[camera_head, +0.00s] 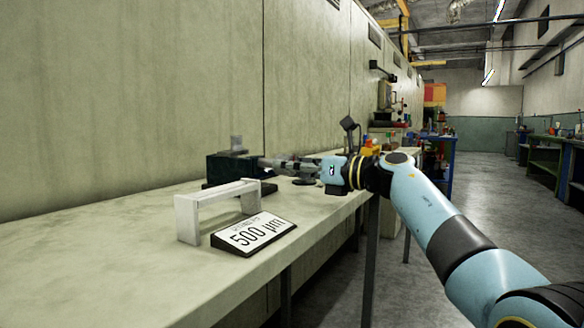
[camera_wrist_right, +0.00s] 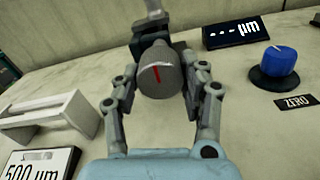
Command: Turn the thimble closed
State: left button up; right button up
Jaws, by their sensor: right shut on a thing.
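The thimble (camera_wrist_right: 156,75) is a grey knurled cylinder with a red line on its end face, in the upper middle of the right wrist view. My right gripper (camera_wrist_right: 160,88) is shut on it, one finger on each side. In the head view my right gripper (camera_head: 299,168) reaches in from the right above the bench, and the thimble is hard to make out there. A grey shaft runs behind the thimble towards a dark block (camera_head: 228,167). The red line stands close to upright. My left gripper is not in view.
The bench (camera_head: 110,250) carries a white bridge-shaped stand (camera_head: 187,218) and a sign reading 500 µm (camera_head: 254,233). The wrist view shows a dark display (camera_wrist_right: 236,33) marked µm, a blue knob (camera_wrist_right: 278,60) and a ZERO label (camera_wrist_right: 297,101). The bench's front left is clear.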

jog(key=shift+c, duration=0.9)
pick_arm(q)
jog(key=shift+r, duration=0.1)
pick_arm(e)
jog(key=m+p, duration=0.2)
jog(key=p, duration=0.1)
jog(key=shift+r+m, duration=0.25)
jog(key=shift+m, duration=0.05)
jog(key=shift+m+p, duration=0.4)
jog(key=shift+p, duration=0.05)
jog(key=shift+m+p, duration=0.85)
jog(key=shift+m, duration=0.15)
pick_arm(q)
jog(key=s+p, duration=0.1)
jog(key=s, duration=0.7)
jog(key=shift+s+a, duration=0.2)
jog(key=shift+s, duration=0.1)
pick_arm(e)
jog(key=shift+f+m, duration=0.2)
jog(key=shift+m, duration=0.6)
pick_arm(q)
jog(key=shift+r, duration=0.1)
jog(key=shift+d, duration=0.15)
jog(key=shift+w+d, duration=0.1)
pick_arm(e)
jog(key=o, duration=1.2)
